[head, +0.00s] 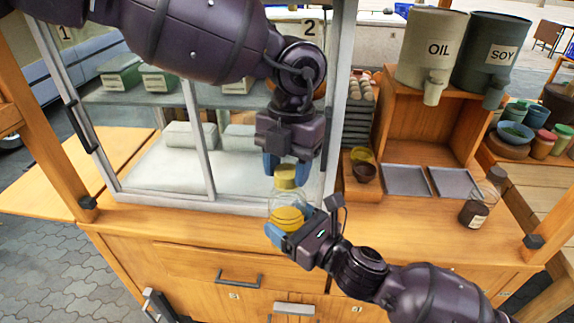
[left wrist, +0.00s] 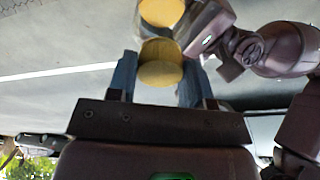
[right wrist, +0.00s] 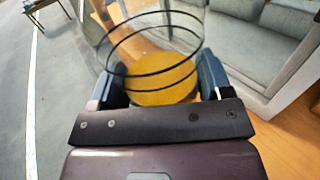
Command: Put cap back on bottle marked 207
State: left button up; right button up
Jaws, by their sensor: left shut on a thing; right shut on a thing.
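A clear bottle (head: 281,203) with yellow contents is held upright above the counter's front edge. My right gripper (head: 290,226) is shut on its lower part; the bottle (right wrist: 160,85) also fills the middle of the right wrist view. A yellow cap (head: 286,177) is at the bottle's top, under my left gripper (head: 286,165), which is shut on it from above. In the left wrist view the cap (left wrist: 160,72) sits between the fingers, with the bottle beyond. I cannot tell whether the cap touches the bottle's neck. No 207 marking is readable.
A glass case (head: 165,165) stands behind on the left. OIL (head: 430,50) and SOY (head: 488,55) dispensers stand on a wooden shelf at the right. Two grey trays (head: 405,181) and a dark labelled bottle (head: 478,205) are on the counter at right. The front counter strip is mostly clear.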

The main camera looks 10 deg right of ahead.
pick_arm(q)
jog(key=m, duration=0.5)
jog(key=shift+t, duration=0.3)
jog(key=m, duration=0.5)
jog(key=shift+y, duration=0.3)
jog(key=m+t, duration=0.1)
jog(key=m, duration=0.5)
jog(key=shift+s, duration=0.1)
jog(key=m, duration=0.4)
jog(key=shift+m+t, duration=0.3)
jog(key=shift+m, duration=0.1)
jog(key=o, duration=1)
